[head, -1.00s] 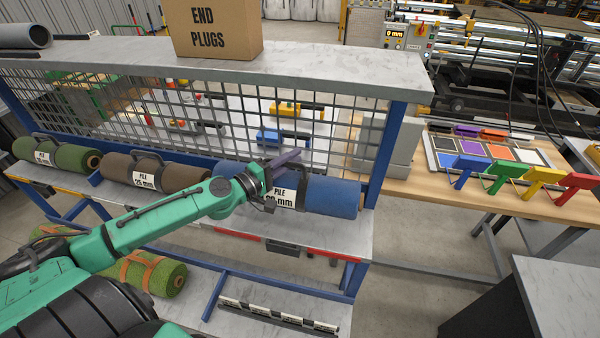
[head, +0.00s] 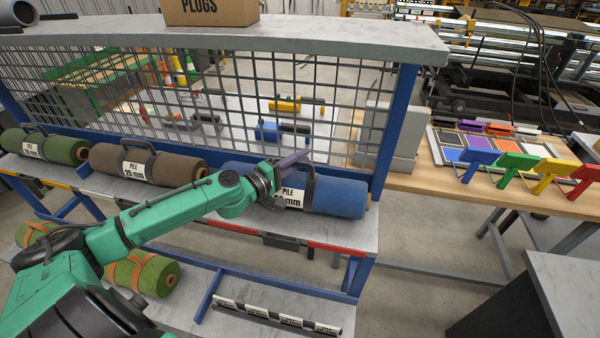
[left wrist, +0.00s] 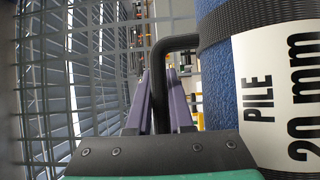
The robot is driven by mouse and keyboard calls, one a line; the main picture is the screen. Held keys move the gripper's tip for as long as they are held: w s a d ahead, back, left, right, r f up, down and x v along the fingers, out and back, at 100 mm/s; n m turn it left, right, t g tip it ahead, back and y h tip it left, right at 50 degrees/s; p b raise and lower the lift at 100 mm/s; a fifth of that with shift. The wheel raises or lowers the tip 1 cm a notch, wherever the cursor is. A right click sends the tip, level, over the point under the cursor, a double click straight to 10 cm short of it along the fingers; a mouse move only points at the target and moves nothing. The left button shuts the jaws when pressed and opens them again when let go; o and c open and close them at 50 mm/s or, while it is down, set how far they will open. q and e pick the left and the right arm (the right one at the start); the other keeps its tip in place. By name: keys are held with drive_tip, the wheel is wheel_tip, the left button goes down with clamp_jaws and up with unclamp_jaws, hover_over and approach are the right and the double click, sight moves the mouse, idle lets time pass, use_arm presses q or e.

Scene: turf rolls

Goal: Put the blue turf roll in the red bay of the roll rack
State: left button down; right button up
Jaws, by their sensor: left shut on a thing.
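The blue turf roll (head: 342,197) lies at the right end of the rack's upper shelf, behind a red edge strip (head: 335,249). It has a black strap, a black handle and a white "PILE" label, which reads "20 mm" in the left wrist view (left wrist: 285,95). My left gripper (head: 294,160) is at the handle on top of the roll, its purple fingers shut on it. The left wrist view shows the black handle (left wrist: 176,42) between the fingers (left wrist: 160,90). My gripper and arm hide the roll's left part. Whether the roll rests fully on the shelf I cannot tell. My right gripper is out of view.
A brown roll (head: 150,163) and a green roll (head: 45,147) lie further left on the shelf. A wire mesh (head: 220,95) stands behind, below a grey top ledge (head: 330,40). Another green roll (head: 150,274) lies on the lower shelf. Coloured tools stand on a wooden bench (head: 440,185) at right.

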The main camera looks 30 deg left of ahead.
use_arm(q)
drive_tip(key=shift+w+f, duration=0.1)
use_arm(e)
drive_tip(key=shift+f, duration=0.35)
use_arm(q)
drive_tip(key=shift+f, duration=0.1)
drive_tip(key=c, duration=0.8)
unclamp_jaws()
drive_tip(key=shift+f, duration=0.15)
drive_tip(key=shift+s, duration=0.2)
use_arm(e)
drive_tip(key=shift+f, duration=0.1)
